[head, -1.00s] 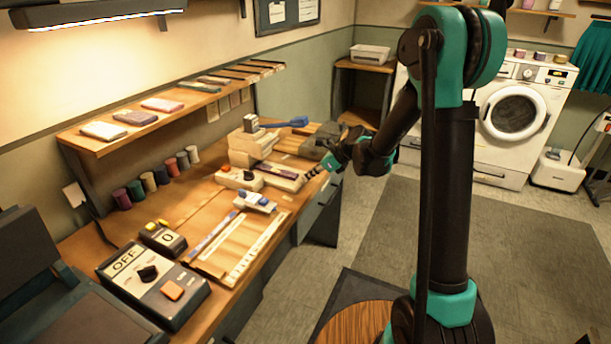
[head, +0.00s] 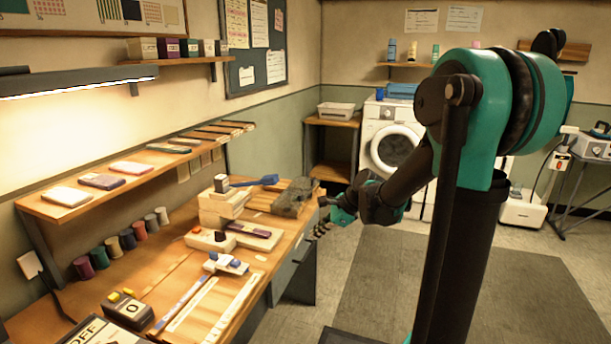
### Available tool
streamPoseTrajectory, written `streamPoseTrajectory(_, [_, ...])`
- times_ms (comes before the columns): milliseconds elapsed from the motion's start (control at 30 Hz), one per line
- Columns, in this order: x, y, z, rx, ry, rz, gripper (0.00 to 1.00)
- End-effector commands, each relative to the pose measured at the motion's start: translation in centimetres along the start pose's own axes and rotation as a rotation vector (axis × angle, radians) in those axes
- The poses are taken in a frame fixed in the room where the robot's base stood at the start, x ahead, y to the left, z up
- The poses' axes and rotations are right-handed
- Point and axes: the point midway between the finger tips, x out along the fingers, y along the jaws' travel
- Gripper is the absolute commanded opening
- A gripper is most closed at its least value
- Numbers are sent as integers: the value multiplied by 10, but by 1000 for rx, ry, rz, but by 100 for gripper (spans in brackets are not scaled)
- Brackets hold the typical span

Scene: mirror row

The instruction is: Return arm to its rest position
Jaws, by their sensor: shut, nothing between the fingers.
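My gripper (head: 320,228) shows in the head view beside the right edge of the wooden workbench (head: 170,255). It is shut and holds nothing; its black fingers point down and to the left. My arm is bent, with a tall dark column and teal joints on the right side of the picture. The gripper is close to the bench edge, and I cannot tell how far above the floor it is.
A shelf (head: 130,180) hangs above. A washing machine (head: 392,150) stands behind.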

Motion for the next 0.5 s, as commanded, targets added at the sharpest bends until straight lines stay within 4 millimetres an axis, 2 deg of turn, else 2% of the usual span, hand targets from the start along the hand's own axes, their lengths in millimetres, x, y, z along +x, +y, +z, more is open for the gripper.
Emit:
streamPoseTrajectory(33, [-8,19,-11,-113,44,-3,0])
streamPoseTrajectory(267, [-40,94,-64,-685,250,54,0])
streamPoseTrajectory(500, [-67,170,-119,-1245,430,227,0])
